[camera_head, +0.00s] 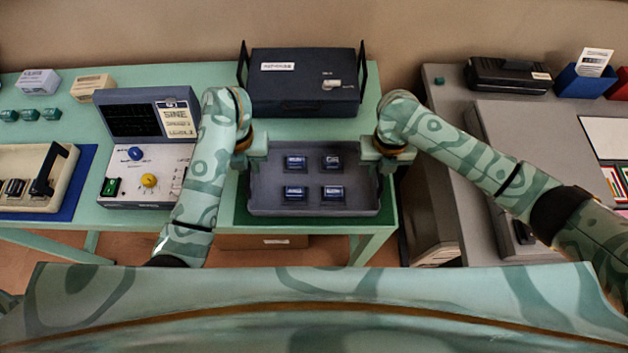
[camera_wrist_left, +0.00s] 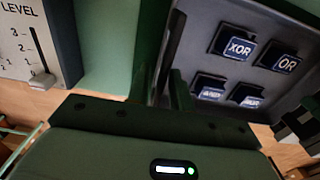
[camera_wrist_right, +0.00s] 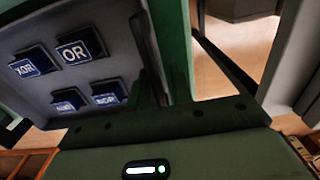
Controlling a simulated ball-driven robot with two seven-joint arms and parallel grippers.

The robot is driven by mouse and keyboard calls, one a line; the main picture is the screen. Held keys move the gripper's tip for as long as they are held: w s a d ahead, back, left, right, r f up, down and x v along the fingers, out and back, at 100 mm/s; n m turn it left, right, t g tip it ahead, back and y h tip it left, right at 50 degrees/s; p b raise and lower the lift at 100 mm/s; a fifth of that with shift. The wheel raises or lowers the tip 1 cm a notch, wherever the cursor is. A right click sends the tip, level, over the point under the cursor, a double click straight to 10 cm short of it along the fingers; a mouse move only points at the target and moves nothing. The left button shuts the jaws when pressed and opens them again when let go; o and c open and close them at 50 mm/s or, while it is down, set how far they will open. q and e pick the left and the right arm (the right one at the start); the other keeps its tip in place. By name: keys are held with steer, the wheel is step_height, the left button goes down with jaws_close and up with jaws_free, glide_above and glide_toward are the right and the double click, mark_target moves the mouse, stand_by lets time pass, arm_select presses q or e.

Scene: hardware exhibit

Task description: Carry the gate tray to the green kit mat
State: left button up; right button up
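The gate tray (camera_head: 313,206) is dark grey and holds several blue gate blocks (camera_head: 295,162); the left wrist view shows labels such as XOR and OR. It lies over the green kit mat (camera_head: 242,213), whose edges show at its left, right and front. I cannot tell whether it touches the mat or hangs just above. My left gripper (camera_head: 257,158) has its fingers on both sides of the tray's left wall (camera_wrist_left: 176,50), closed on it. My right gripper (camera_head: 372,160) grips the right wall (camera_wrist_right: 148,45) the same way.
A dark instrument case (camera_head: 305,85) stands behind the tray. A panel with a screen and knobs (camera_head: 147,150) stands at left, beyond my left arm. A beige tray (camera_head: 35,165) lies on a blue mat (camera_head: 85,165) farther left. A grey bench (camera_head: 450,170) stands right, across a gap.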

arm_select(q)
steer(key=shift+r, duration=0.3)
arm_select(e)
steer(key=shift+r, duration=0.2)
steer(key=shift+a, duration=0.1)
steer(key=shift+r, duration=0.2)
step_height(320, 180, up, 12)
steer(key=shift+f, duration=0.2)
arm_select(q)
step_height(320, 180, up, 12)
steer(key=shift+f, duration=0.15)
arm_select(e)
steer(key=shift+f, duration=0.1)
